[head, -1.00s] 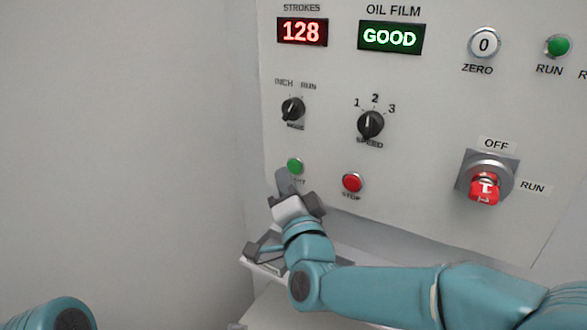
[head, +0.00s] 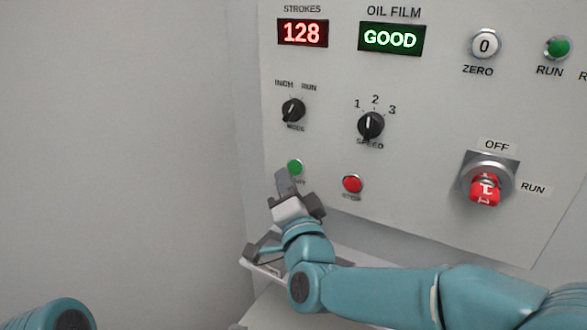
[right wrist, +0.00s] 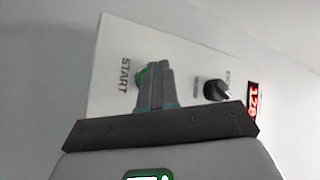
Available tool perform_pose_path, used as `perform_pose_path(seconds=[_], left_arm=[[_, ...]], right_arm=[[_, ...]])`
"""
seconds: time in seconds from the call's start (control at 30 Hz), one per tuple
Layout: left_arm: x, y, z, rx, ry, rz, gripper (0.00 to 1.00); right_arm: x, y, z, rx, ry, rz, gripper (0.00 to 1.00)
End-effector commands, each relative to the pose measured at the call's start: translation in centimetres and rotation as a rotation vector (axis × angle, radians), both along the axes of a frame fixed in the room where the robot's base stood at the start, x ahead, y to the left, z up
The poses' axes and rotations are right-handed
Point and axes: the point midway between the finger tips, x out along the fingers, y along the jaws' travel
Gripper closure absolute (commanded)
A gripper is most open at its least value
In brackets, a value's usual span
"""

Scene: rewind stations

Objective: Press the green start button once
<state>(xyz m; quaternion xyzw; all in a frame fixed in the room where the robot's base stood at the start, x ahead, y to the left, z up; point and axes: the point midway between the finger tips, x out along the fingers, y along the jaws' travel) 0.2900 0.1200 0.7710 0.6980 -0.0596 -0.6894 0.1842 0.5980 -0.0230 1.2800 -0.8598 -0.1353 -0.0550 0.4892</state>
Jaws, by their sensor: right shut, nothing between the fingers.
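The green start button (head: 295,167) sits low on the left of the pale panel, its label partly covered by my right gripper. My right gripper (head: 283,176) is shut and empty, its fingertips just below the button in the head view. In the right wrist view, the shut fingers (right wrist: 157,66) overlap the button (right wrist: 142,77) and hide part of it, with the START label to the left. I cannot tell whether the fingertips touch it. Part of my left arm shows at the lower left; its gripper is out of view.
The red stop button (head: 352,184) is close to the right of my gripper. Above are the mode knob (head: 293,109) and speed knob (head: 370,124). A red rotary switch (head: 485,189) is farther right. A display (head: 302,33) reads 128; another (head: 391,38) reads GOOD. The left wall is bare.

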Motion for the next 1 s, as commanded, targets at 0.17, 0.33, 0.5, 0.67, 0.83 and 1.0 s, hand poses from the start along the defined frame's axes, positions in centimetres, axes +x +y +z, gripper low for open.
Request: perform_pose_path(seconds=[0.17, 0.33, 0.5, 0.67, 0.83, 1.0], left_arm=[[0.0, 0.0, 0.0, 0.0, 0.0, 0.0, 0.54], [0.0, 0.0, 0.0, 0.0, 0.0, 0.0, 0.54], [0.0, 0.0, 0.0, 0.0, 0.0, 0.0, 0.54], [0.0, 0.0, 0.0, 0.0, 0.0, 0.0, 0.54], [0.0, 0.0, -0.21, 0.0, 0.0, 0.0, 0.54], [-0.01, 0.0, -0.97, 0.0, 0.0, 0.0, 0.54]], right_arm=[[0.0, 0.0, 0.0, 0.0, 0.0, 0.0, 1.0], [0.0, 0.0, 0.0, 0.0, 0.0, 0.0, 1.0], [0.0, 0.0, 0.0, 0.0, 0.0, 0.0, 1.0], [0.0, 0.0, 0.0, 0.0, 0.0, 0.0, 1.0], [0.08, -0.07, -0.08, 0.0, 0.0, 0.0, 1.0], [0.49, -0.36, -0.23, 0.0, 0.0, -0.001, 1.0]])
